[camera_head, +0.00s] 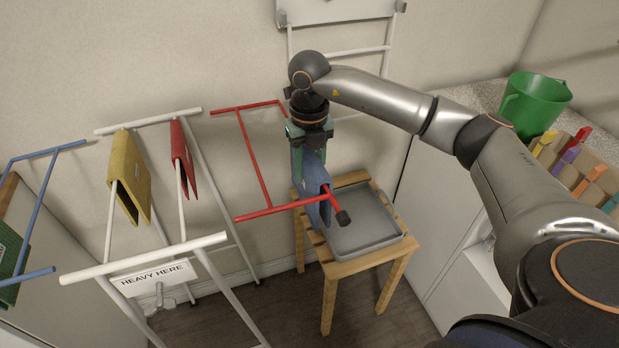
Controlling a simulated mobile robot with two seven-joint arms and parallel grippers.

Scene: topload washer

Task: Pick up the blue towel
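The blue towel (316,188) hangs folded over the right-hand bar of the red rack (255,165), beside the wooden stool. My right gripper (309,137) comes in from the right and points down at the top of the towel, at its far end. The gripper body hides its fingertips and that part of the towel, so I cannot tell whether it is shut on the cloth. My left gripper is not in view.
A grey tray (362,222) sits on the wooden stool (327,272). A white rack (148,121) holds yellow (128,177) and red (183,158) towels.

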